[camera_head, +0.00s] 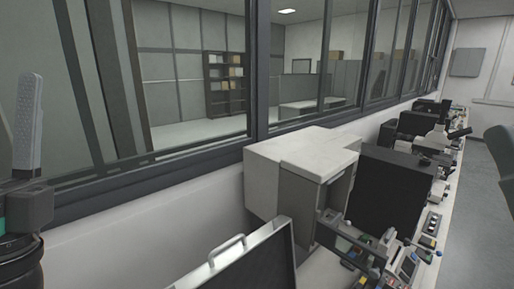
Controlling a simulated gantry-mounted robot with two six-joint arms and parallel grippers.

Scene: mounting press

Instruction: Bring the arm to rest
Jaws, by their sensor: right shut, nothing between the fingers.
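A white box-shaped machine (275,180) stands on the bench by the windows. A metal-framed dark panel with a handle (227,249) is in front. A black unit (385,200) and several instruments line the bench.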

